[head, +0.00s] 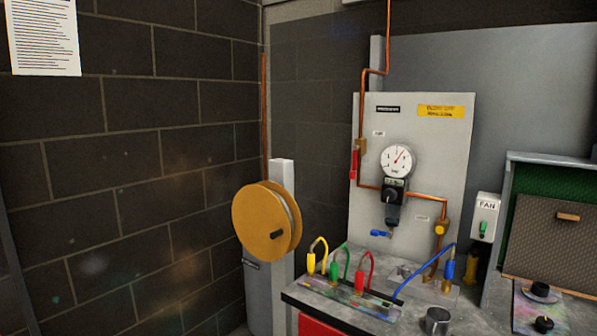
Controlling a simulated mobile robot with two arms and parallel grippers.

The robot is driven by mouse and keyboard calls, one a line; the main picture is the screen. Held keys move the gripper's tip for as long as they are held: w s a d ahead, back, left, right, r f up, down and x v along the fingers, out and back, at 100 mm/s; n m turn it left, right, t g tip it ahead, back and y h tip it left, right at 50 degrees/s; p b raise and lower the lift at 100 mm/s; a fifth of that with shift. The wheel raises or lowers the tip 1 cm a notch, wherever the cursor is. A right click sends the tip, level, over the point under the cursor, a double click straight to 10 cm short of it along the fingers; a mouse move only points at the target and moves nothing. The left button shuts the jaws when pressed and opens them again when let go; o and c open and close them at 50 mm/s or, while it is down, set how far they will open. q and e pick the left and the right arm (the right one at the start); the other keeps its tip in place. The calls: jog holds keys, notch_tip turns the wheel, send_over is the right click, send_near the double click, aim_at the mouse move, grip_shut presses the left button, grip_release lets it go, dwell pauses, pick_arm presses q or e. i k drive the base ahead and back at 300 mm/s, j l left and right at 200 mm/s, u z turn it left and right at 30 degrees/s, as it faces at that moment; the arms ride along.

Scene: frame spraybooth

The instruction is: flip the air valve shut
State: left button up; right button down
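A grey-white panel (438,150) on the right carries copper pipework. A valve with a red lever (353,165) sits on the vertical pipe at the panel's left edge; the lever points down, along the pipe. Its small label (379,133) is too small to read. A round white gauge (397,161) with a red needle and a black regulator knob (390,190) is to its right. A small blue lever (381,233) lies roughly level below the regulator. A yellow knob (440,229) is on the right pipe. Neither of my grippers is in view.
A bench (345,300) below the panel holds green, red, blue and yellow connectors with coloured hoses. A yellow hose reel (262,222) on a grey post stands to the left. A fan switch (485,217) and a brown filter panel (550,240) are at right.

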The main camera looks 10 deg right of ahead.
aim_at(352, 174)
jog(key=i+j, duration=0.4)
jog(key=j, duration=0.15)
jog(key=i+j, duration=0.4)
jog(key=j, duration=0.2)
jog(key=i+j, duration=0.4)
jog(key=j, duration=0.15)
